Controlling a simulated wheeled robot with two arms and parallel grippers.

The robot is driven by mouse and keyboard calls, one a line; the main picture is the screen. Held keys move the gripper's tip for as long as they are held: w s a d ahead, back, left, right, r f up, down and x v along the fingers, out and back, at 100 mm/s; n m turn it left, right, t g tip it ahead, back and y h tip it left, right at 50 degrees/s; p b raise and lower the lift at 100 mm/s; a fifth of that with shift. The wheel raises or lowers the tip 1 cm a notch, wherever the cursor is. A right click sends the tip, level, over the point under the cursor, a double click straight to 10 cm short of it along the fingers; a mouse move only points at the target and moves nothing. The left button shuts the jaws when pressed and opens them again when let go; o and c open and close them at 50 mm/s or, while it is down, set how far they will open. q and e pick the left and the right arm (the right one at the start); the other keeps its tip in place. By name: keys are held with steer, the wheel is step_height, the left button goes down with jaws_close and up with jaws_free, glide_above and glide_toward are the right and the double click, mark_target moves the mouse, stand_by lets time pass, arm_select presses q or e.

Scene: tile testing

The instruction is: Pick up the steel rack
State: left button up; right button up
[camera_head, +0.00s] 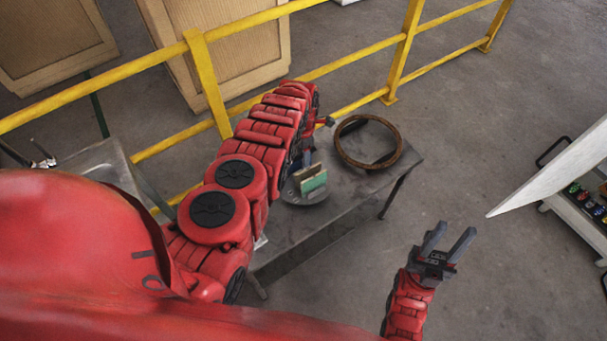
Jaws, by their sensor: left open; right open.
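A grey round metal piece (292,194) on the table holds a green tile and a tan tile standing on edge; it may be the steel rack, but I cannot tell for sure. My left arm reaches over the table from the left. My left gripper (308,157) is mostly hidden by the arm, just above and behind the tiles; whether it touches them I cannot tell. My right gripper (450,243) is open and empty, over the floor to the right of the table, with its two dark fingers apart.
A rusty ring (345,157) lies on the grey table (300,229), right of the tiles. A yellow railing (402,62) runs behind. Wooden crates (247,55) stand beyond it. A white-edged cart (570,205) with small coloured items stands at right. Floor between is clear.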

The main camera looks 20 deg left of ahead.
arm_select(q)
steer(key=shift+d+f, duration=0.1)
steer(key=shift+f, duration=0.65)
jaws_close()
steer(key=shift+r, duration=0.1)
stand_by(0.9)
